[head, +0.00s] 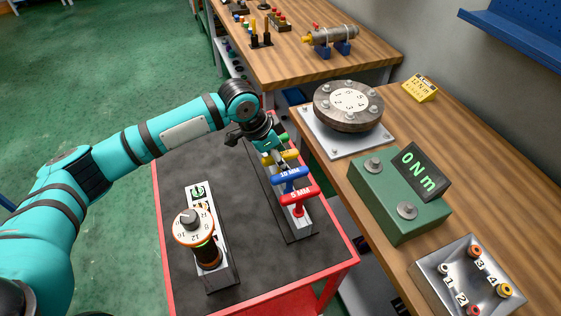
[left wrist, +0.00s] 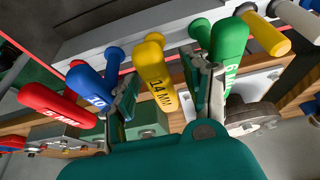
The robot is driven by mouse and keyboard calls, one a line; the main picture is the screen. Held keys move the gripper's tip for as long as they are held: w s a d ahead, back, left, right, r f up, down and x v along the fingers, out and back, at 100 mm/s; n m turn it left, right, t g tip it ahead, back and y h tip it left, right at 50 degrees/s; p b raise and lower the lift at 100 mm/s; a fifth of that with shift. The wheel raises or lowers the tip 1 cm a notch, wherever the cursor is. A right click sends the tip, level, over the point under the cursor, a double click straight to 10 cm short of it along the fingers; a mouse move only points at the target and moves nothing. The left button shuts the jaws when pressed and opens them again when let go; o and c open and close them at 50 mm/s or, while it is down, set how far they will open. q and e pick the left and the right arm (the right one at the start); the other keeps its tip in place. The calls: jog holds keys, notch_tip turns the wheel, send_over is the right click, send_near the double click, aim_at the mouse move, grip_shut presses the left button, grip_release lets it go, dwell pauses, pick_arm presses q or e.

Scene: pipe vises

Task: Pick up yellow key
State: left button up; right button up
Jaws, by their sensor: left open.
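The yellow key (head: 287,156) stands in a grey rack (head: 292,232) on the cart, between a blue key (head: 290,174) and a green key (head: 284,138). Its T-handle, marked 14 MM, shows in the left wrist view (left wrist: 153,72). My left gripper (head: 274,153) is at the yellow key, with its fingers open. In the left wrist view the gripper (left wrist: 162,88) has one finger on each side of the yellow handle, with gaps visible. The key's lower part is mostly hidden in the head view. My right gripper is not in view.
A red key (head: 300,195) stands at the rack's near end. The neighbouring blue and green handles are close to my fingers. A holder with a numbered dial (head: 193,227) stands left on the cart. A bench with a flange (head: 347,107) and green torque box (head: 398,200) borders the right.

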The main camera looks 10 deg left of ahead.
pick_arm(q)
jog(key=shift+w+d+f, duration=0.1)
jog(key=shift+f, duration=0.3)
grip_shut()
jog(key=shift+r, duration=0.2)
notch_tip(320, 180, up, 10)
jog(key=shift+f+b, duration=0.1)
jog(key=shift+b, duration=0.55)
